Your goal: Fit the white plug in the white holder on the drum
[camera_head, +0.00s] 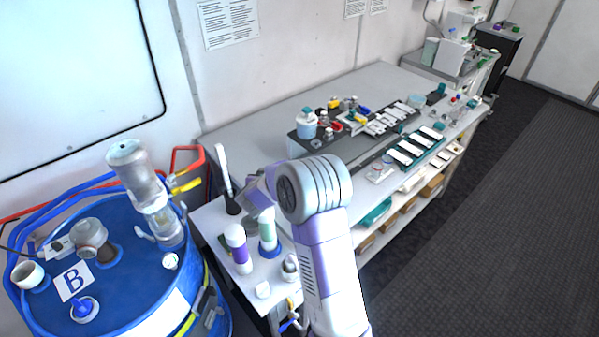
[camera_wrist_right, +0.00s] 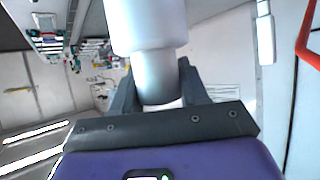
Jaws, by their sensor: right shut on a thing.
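My right gripper (camera_wrist_right: 158,88) is shut on a white cylindrical piece, which looks like the white plug (camera_wrist_right: 148,28). It has a wide white part and a narrower greyish part between the dark fingers. In the head view my right arm hides most of the gripper. A slim white piece (camera_head: 222,165) rises from something dark beside it; I cannot tell if this is the held piece. The blue drum (camera_head: 130,240) stands at the left. A white cup-shaped holder (camera_head: 28,273) sits at its left edge, well apart from the gripper. My left gripper is not in view.
A clear cylinder (camera_head: 142,180) stands on the drum near a card marked B (camera_head: 74,281). Purple-banded (camera_head: 239,250) and teal-banded (camera_head: 268,232) bottles stand by my right arm. A red rail (camera_head: 188,150) is behind the drum. The bench beyond is crowded; the right floor is clear.

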